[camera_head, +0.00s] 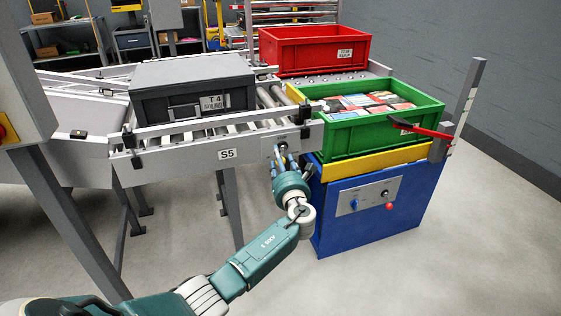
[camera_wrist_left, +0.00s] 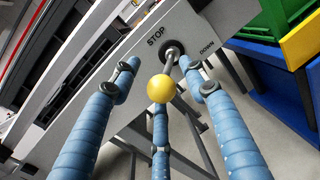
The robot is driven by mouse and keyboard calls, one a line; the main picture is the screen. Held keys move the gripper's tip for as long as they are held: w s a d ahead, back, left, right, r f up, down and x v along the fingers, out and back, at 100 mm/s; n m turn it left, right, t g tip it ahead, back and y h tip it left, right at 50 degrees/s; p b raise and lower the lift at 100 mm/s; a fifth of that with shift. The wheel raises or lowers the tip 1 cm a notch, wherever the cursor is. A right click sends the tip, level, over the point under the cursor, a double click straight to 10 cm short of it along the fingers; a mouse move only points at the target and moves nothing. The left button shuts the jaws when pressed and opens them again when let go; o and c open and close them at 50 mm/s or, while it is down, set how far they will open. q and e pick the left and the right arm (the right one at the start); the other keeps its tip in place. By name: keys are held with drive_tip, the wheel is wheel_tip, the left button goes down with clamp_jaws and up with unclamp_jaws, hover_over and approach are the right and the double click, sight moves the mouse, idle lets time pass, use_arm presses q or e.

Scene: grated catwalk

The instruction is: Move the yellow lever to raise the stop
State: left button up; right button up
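The yellow lever shows in the left wrist view as a yellow ball knob (camera_wrist_left: 161,89) on a short metal rod. The rod comes out of a dark round socket in a grey plate (camera_wrist_left: 146,58) marked STOP, with DOWN to the right. My left gripper (camera_head: 280,155) is at the conveyor's side rail, in front of this plate. In the wrist view its blue fingers (camera_wrist_left: 160,95) are spread around the knob, with gaps at both sides; contact with the lower finger is unclear. In the head view the gripper hides the knob. I cannot make out the stop itself. My right gripper is not in view.
A dark grey box (camera_head: 190,82) marked T4 sits on the roller conveyor (camera_head: 228,154) marked S5. A green crate (camera_head: 362,136) with packages stands on a blue lift table (camera_head: 350,215) to the right. A red crate (camera_head: 315,50) is behind. Floor in front is clear.

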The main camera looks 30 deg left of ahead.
use_arm(q)
drive_tip(key=v, duration=1.2)
